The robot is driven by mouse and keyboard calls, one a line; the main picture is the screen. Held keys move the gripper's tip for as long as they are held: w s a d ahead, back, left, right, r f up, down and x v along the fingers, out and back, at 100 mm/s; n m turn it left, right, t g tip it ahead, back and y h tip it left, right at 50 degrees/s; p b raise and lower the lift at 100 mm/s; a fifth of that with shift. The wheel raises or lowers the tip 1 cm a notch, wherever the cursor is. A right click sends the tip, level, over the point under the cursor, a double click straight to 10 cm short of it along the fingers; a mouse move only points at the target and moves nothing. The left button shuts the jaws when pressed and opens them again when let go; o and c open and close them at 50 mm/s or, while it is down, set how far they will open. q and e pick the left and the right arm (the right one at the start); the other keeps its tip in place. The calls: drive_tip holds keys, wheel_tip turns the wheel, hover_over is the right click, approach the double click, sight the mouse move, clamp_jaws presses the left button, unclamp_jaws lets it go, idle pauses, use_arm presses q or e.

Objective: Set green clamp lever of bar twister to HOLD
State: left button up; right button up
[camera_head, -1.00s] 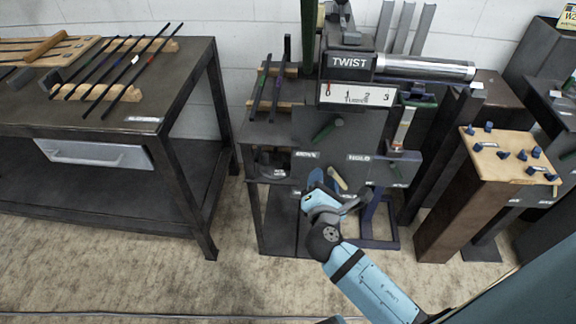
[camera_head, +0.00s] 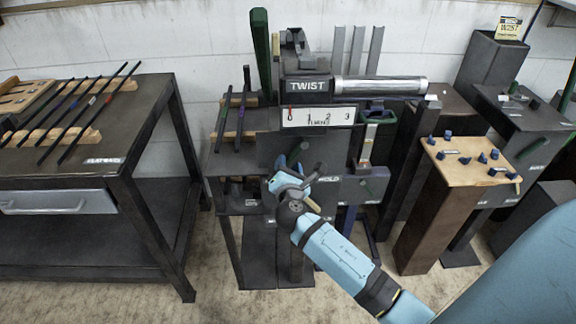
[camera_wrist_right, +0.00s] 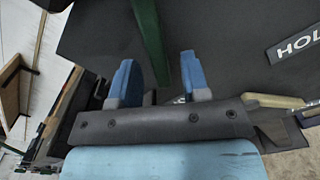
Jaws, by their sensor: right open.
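The bar twister (camera_head: 306,86) stands at the centre of the head view, with a TWIST label and a 0–3 scale above a dark front panel. Its green clamp lever (camera_wrist_right: 149,40) shows in the right wrist view as a green bar slanting down between my fingers. The HOLD label (camera_wrist_right: 297,45) is on the panel to the right of it. My left gripper is not in view.
A workbench (camera_head: 100,168) with several thin rods stands at left. A post with a wooden top and blue pegs (camera_head: 468,160) stands at right. Bare floor lies in front.

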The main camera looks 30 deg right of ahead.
drive_tip(key=shift+w+d, duration=0.2)
drive_tip(key=shift+w, duration=0.05)
clamp_jaws()
